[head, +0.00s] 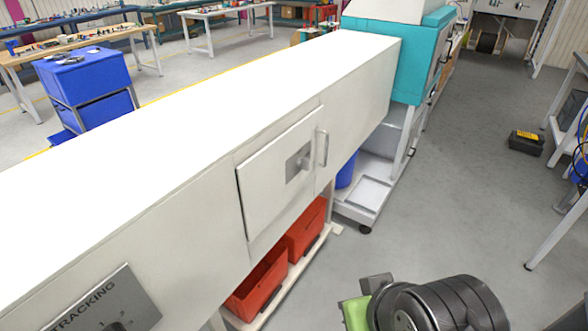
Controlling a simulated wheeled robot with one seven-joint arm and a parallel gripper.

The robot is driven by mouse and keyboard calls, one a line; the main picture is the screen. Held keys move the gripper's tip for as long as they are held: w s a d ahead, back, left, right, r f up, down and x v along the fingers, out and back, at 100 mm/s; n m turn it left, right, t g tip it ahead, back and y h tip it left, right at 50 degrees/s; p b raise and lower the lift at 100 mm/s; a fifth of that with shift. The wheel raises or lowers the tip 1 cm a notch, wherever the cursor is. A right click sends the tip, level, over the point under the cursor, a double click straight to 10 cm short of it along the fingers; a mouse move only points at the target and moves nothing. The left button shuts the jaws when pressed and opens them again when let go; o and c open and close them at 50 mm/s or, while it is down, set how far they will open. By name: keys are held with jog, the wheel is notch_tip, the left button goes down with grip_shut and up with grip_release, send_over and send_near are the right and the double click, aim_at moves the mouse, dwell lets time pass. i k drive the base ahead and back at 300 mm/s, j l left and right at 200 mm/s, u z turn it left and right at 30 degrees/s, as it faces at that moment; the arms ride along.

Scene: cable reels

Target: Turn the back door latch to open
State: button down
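A square off-white door (265,195) sits in the side of a long white cabinet (190,195). It looks shut against the cabinet face. A grey latch plate (298,163) with a small knob is near the door's right edge. A pale vertical handle (322,148) stands just right of the plate. The latch's exact angle is too small to tell. My gripper (368,300) is low in the picture, at the end of my dark arm, below and right of the door and apart from it. Grey and green parts show there, but the fingers cannot be made out.
A grey panel (105,305) marked "TRACKING" with a dark knob is at lower left. Red bins (262,285) sit on a low shelf under the cabinet. A teal machine (420,60) stands at the far end. Grey floor on the right is clear around a black-yellow case (527,143).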

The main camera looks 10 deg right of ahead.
aim_at(304, 163)
jog(key=i+u, duration=0.4)
jog(key=i+l+u, duration=0.15)
jog(key=i+u, duration=0.3)
jog(key=k, duration=0.05)
